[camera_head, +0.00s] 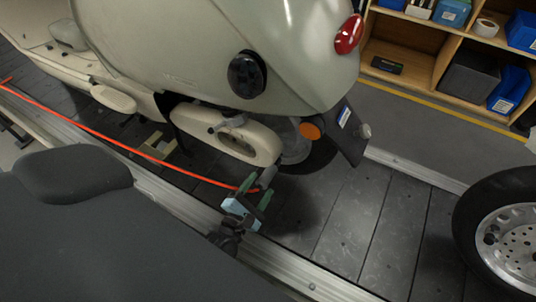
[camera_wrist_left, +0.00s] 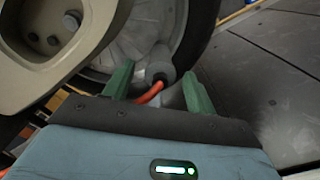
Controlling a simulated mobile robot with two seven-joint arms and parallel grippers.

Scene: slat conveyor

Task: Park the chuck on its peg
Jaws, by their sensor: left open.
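My left gripper (camera_head: 257,190) is open, low beside the rear wheel of a cream scooter (camera_head: 200,50). In the left wrist view its two green fingers (camera_wrist_left: 158,88) stand apart. A grey round-ended chuck (camera_wrist_left: 160,68) with an orange hose (camera_wrist_left: 150,94) shows between and beyond the fingertips, in front of the wheel. I cannot tell whether the fingers touch it. In the head view the orange hose (camera_head: 100,133) runs from the left edge to the gripper, where the chuck is small and partly hidden. I cannot make out the peg. My right gripper is not in view.
The scooter stands over a dark slat conveyor (camera_head: 345,225) with pale side rails. A loose wheel (camera_head: 505,232) is at the right. A wooden shelf (camera_head: 425,40) with blue bins is at the back right. The slats between the gripper and the loose wheel are clear.

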